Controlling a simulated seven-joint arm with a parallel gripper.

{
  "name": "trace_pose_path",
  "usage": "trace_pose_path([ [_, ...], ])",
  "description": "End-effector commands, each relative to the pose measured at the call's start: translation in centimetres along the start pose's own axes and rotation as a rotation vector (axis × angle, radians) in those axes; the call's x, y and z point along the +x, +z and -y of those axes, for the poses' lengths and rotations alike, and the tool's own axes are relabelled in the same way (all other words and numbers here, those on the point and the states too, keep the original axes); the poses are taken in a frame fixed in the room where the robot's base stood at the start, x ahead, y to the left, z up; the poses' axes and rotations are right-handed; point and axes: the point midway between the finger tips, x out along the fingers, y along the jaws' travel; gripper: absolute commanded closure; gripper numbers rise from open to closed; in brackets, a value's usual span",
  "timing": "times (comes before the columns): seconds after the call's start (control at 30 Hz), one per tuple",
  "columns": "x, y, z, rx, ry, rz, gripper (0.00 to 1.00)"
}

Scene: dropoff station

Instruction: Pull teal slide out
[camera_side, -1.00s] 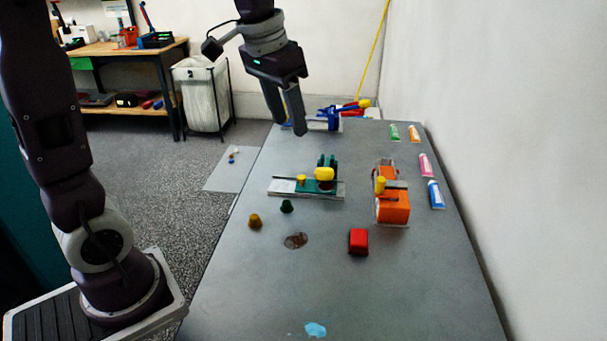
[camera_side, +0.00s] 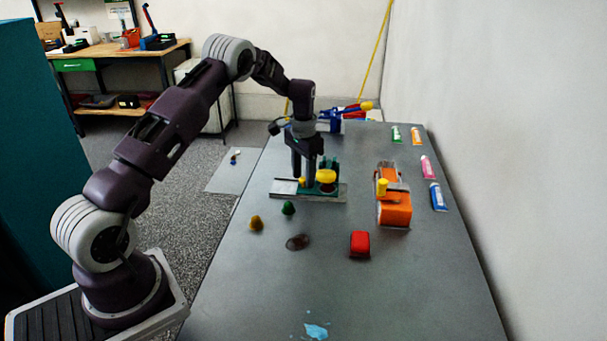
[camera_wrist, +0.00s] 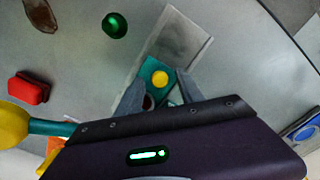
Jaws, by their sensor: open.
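The teal slide (camera_side: 309,191) lies in a pale grey rail (camera_side: 284,187) on the table, with a small yellow knob (camera_side: 302,181) on it. In the wrist view the teal slide (camera_wrist: 149,67) and its knob (camera_wrist: 160,78) show just beyond my fingertips. My gripper (camera_side: 304,179) is open and points down over the slide, one finger on each side close to the knob. Whether a finger touches the knob I cannot tell. My gripper body hides the slide's near part in the wrist view (camera_wrist: 160,96).
A larger yellow knob (camera_side: 326,176) on a green clamp stands just right of my fingers. An orange device (camera_side: 394,210) is further right. The table's front is mostly clear.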

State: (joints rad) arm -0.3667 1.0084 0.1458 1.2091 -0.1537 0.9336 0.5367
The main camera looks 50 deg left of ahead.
Motion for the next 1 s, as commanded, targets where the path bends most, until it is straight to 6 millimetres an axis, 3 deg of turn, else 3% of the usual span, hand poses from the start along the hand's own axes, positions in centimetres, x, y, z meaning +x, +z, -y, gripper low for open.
trace_pose_path([
  [0.17, 0.0, 0.0, -0.01, 0.0, 0.0, 0.0, 0.55],
  [0.4, -0.04, 0.0, -0.01, 0.0, 0.0, 0.0, 1.0],
  [1.0, -0.1, -0.02, 0.0, 0.0, -0.001, -0.001, 1.0],
])
